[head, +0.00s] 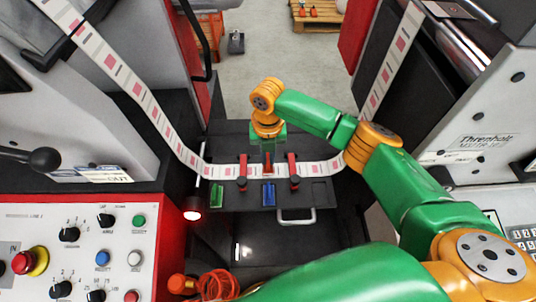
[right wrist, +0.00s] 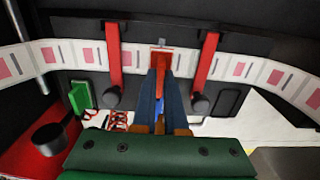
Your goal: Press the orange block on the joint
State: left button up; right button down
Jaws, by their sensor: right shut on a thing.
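The orange block (head: 268,161) is upright in my right gripper (head: 268,150), above the label strip (head: 222,171) on the dark splice table between two red clamps (head: 242,168) (head: 293,168). In the right wrist view my gripper (right wrist: 160,72) has its narrow fingers together, with the red-orange block (right wrist: 162,51) at their tips against the strip. The joint is hidden behind block and fingers. I cannot tell whether the block touches the strip. My left gripper is out of view.
A control panel (head: 90,250) with knobs is at lower left. A lit red lamp (head: 192,212) stands left of the table. Machine sides flank the table.

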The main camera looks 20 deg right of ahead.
jog(key=shift+f, duration=0.2)
jog(key=shift+f+b, duration=0.65)
jog(key=shift+f, duration=0.2)
jog(key=shift+f, duration=0.1)
jog(key=shift+f, duration=0.5)
dwell(0.8)
dwell(1.0)
notch_tip(320, 180, up, 5)
jog(key=p, duration=0.5)
dwell(0.5)
